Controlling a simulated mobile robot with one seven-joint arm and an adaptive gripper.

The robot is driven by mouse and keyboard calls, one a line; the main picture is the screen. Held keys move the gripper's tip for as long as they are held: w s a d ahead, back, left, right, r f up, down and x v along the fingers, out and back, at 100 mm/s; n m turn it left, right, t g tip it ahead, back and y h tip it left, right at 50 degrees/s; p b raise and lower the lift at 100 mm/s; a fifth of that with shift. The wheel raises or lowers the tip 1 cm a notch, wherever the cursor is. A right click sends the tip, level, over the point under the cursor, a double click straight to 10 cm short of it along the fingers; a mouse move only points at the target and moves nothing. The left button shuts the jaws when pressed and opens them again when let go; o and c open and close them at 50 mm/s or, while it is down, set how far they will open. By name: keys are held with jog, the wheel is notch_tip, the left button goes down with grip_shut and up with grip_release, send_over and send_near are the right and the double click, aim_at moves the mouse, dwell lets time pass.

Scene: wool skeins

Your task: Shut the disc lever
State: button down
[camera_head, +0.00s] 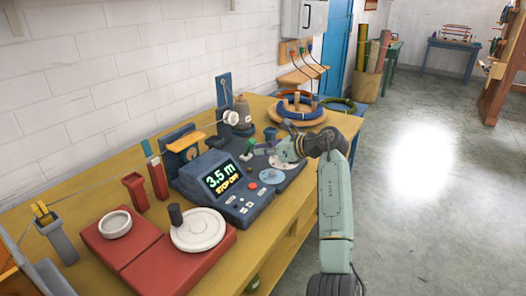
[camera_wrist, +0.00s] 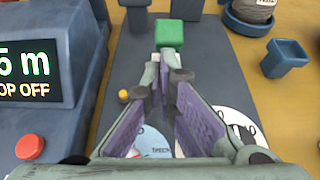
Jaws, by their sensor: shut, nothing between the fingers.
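A lever with a green knob (camera_head: 249,146) stands on the dark base of the winding machine. In the wrist view the green knob (camera_wrist: 170,34) is just beyond my fingertips, on a pale stem partly hidden by them. I cannot tell whether they touch it. My gripper (camera_head: 262,151) is shut and empty, reaching in from the right; its fingers (camera_wrist: 165,72) point at the lever. Pale round discs or labels lie on the base, one blue (camera_head: 272,176); in the wrist view a white one (camera_wrist: 236,122) is partly hidden behind my fingers.
A display console (camera_head: 222,184) reading "3.5 m STOP OFF", with a red button (camera_wrist: 30,147), stands left of my gripper. A small blue cup (camera_wrist: 285,58) is at right. Red blocks with a white round plate (camera_head: 198,229) are nearer. Coiled rings (camera_head: 300,104) lie behind.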

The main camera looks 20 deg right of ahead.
aim_at(249, 139)
jog(key=shift+w+r+g+h+p, duration=0.15)
jog(key=shift+r+g+h+p, duration=0.1)
jog(key=shift+g+h+p, duration=0.1)
jog(key=shift+w+a+r+g+h+p, duration=0.25)
jog(key=shift+r+g+p, duration=0.15)
jog(key=shift+p, duration=0.15)
jog(key=shift+w+a+r+g+h+p, duration=0.1)
jog(key=shift+r+g+h+p, duration=0.15)
jog(key=shift+r+p, duration=0.2)
jog(key=shift+w+a+r+g+h+p, duration=0.1)
jog(key=shift+w+r+g+h+p, duration=0.15)
jog(key=shift+g+p, duration=0.1)
jog(key=shift+w+a, duration=0.1)
jog(key=shift+a, duration=0.05)
jog(key=shift+w+a+r+p, duration=0.35)
jog(key=shift+w+a, duration=0.35)
jog(key=shift+w, duration=0.1)
jog(key=shift+r, duration=0.1)
jog(key=shift+r+p, duration=0.55)
jog(key=shift+r, duration=0.15)
